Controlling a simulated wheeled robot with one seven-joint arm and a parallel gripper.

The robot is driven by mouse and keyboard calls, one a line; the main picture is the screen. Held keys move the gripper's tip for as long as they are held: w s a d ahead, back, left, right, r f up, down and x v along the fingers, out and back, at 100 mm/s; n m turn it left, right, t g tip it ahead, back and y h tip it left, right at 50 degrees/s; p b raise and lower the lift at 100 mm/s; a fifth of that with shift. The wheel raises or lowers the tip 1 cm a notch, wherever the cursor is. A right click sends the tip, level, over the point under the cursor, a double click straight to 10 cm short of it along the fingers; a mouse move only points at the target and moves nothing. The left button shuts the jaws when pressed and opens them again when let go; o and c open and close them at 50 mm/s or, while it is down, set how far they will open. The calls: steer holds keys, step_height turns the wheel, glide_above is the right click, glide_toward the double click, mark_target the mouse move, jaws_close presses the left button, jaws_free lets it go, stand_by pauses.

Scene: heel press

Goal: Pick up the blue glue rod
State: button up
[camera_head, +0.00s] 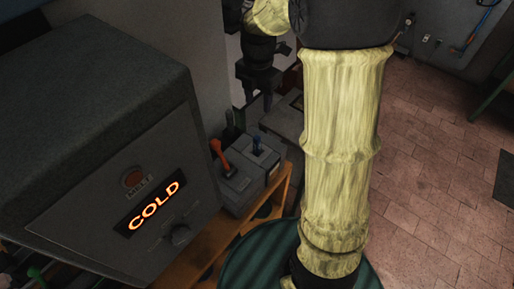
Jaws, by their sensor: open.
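A small blue rod (257,147), which looks like the blue glue rod, stands upright in a dark grey block (258,172) on a wooden bench. It is small in the picture, and its lower part is hidden in the block. My gripper (259,101) is above and behind it in the picture, fingers pointing down. The jaws are open and nothing shows between them. The gripper is apart from the rod.
An orange-red rod or lever (217,150) stands left of the blue rod. A large dark machine (110,130) with a glowing "COLD" display (154,209) fills the left. My pale arm covers the middle. Tiled floor (440,180) lies open at right.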

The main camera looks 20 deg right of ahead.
steer(key=p, duration=0.4)
glide_toward(257, 137)
step_height(257, 137, down, 5)
steer(key=shift+s+d+f, duration=0.1)
steer(key=shift+s+d, duration=0.05)
steer(key=shift+s, duration=0.15)
steer(key=shift+f, duration=0.1)
steer(key=shift+f+p, duration=0.9)
steer(key=shift+f, duration=0.05)
steer(key=shift+w+a+f+p, duration=0.15)
steer(key=shift+f+p, duration=0.15)
steer(key=shift+f, duration=0.5)
steer(key=shift+w+a+f+p, duration=0.15)
steer(key=shift+f+p, duration=0.1)
steer(key=shift+f, duration=0.5)
steer(key=shift+d, duration=0.1)
jaws_close()
